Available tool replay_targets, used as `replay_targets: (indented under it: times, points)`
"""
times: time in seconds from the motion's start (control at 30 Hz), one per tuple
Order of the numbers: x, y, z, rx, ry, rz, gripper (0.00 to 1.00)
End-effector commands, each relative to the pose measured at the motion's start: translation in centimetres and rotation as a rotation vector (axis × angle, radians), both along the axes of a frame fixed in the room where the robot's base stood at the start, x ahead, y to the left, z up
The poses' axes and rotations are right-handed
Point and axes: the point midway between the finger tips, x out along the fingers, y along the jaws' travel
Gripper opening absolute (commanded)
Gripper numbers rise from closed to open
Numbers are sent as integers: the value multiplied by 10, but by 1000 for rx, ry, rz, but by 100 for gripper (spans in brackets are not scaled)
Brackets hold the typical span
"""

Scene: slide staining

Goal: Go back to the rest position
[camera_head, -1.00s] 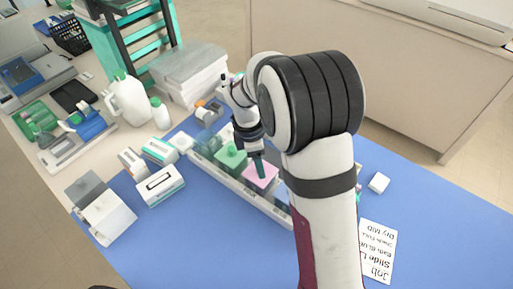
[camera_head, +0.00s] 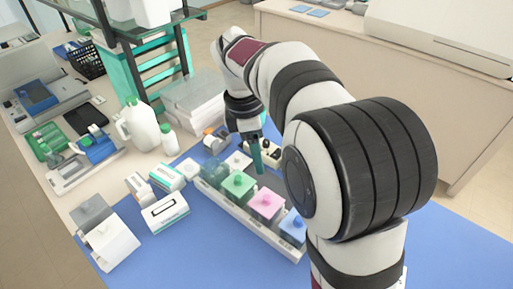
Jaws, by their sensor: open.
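My gripper (camera_head: 257,158) is seen from behind and above, with its dark teal finger pointing down. It holds nothing that I can see and hangs behind the row of staining jars, apparently clear of them. A green-lidded jar (camera_head: 238,187), a pink-lidded jar (camera_head: 266,207) and a blue-lidded jar (camera_head: 293,228) stand in a long white tray (camera_head: 262,234) on the blue mat. A clear greyish jar (camera_head: 214,172) stands at the tray's far left end. My arm reaches across the right side and hides part of the mat.
Small white boxes (camera_head: 165,213) and an open white box (camera_head: 112,246) lie left of the tray. The front of the blue mat (camera_head: 190,265) is clear.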

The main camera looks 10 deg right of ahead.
Motion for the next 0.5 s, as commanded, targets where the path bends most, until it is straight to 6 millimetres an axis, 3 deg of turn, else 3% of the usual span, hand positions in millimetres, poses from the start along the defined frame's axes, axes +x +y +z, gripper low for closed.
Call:
replay_targets:
  times: [0.17, 0.23, 0.27, 0.37, 0.4, 0.5]
  points:
    - [-2, -1, 1, 2, -3, -18, 59]
    - [-20, -6, 6, 23, -16, -145, 59]
    - [-35, -10, 9, 38, -25, -251, 59]
    - [-105, -24, 14, 104, -46, -760, 59]
    - [-135, -26, 11, 128, -47, -982, 59]
    - [-201, -27, -5, 166, -30, -1487, 59]
